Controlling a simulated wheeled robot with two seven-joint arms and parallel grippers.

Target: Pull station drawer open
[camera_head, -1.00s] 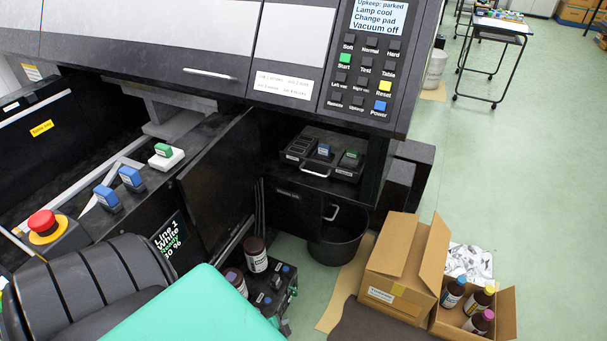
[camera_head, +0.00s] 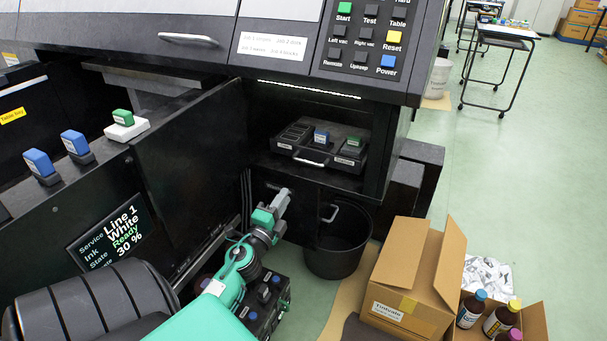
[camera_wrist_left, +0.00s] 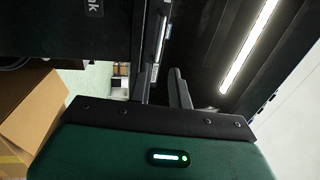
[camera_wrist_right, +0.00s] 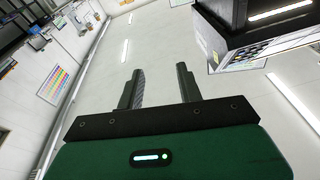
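A low black tray-like drawer (camera_head: 345,162) with a pale front handle (camera_head: 312,161) sits on the shelf inside the machine's bay; I take it for the station drawer. My left gripper (camera_head: 284,199) is below and left of that handle, in front of the dark panel under the shelf, apart from the drawer. In the left wrist view its two fingers (camera_wrist_left: 163,88) are apart; a thin pale bar shows beyond them. My right gripper (camera_wrist_right: 160,86) is open and empty, seen only in its wrist view.
A second pale handle (camera_head: 330,212) is on the lower panel above a black bin (camera_head: 338,250). A black door panel (camera_head: 190,150) stands left of the bay. Cardboard boxes (camera_head: 415,275) with bottles stand at right.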

